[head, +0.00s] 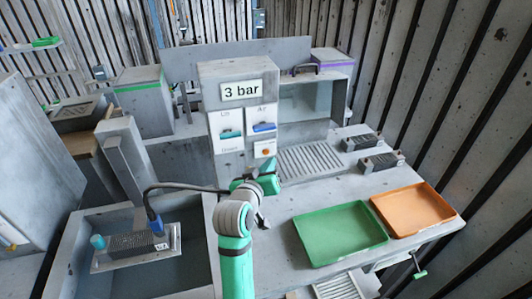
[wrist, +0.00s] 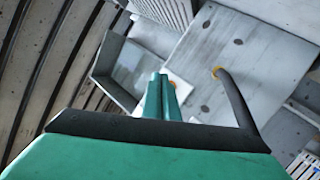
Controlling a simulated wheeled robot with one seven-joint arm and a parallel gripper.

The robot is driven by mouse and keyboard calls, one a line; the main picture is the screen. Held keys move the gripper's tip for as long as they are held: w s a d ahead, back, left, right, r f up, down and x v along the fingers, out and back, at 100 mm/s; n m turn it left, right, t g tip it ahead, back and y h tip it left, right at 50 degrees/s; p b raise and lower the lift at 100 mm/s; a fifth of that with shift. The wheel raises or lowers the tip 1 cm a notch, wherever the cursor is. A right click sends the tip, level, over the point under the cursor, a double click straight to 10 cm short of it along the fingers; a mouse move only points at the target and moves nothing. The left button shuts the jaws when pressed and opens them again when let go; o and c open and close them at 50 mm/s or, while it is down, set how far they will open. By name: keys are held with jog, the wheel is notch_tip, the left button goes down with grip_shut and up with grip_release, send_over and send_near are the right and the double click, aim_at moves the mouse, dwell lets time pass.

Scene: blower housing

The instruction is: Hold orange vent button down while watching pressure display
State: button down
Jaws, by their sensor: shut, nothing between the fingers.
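The orange vent button (head: 265,151) sits on a white plate low on the front of the grey housing. My green gripper (head: 269,165) is just below the button in the head view. In the wrist view my gripper (wrist: 159,76) is shut and empty, its fingers pointing toward the grey panel. A small orange patch (wrist: 173,84) shows beside the fingertips and is mostly hidden by them; it may be the button. I cannot tell whether the fingertips touch it.
A green switch (head: 231,133) and a blue switch (head: 264,127) sit on plates above the button. A green tray (head: 340,234) and an orange tray (head: 413,209) lie on the bench at right. A block with a dark cable (head: 137,242) lies in the basin at left.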

jog(key=shift+w+a, duration=0.2)
jog(key=shift+w, duration=0.4)
jog(key=shift+w, duration=0.1)
dwell(1.6)
jog(key=shift+w+a, duration=0.15)
jog(key=shift+w, duration=0.15)
jog(key=shift+w+a, duration=0.1)
jog(key=shift+w, duration=0.25)
dwell(0.7)
jog(key=shift+s, duration=0.15)
dwell(2.8)
jog(key=shift+s+d, duration=0.25)
jog(key=shift+s, duration=0.35)
jog(key=shift+s+d, duration=0.25)
jog(key=shift+s, duration=0.55)
jog(key=shift+s+d, duration=0.3)
jog(key=shift+s, duration=0.5)
jog(key=shift+s+d, duration=0.25)
jog(key=shift+s, duration=0.55)
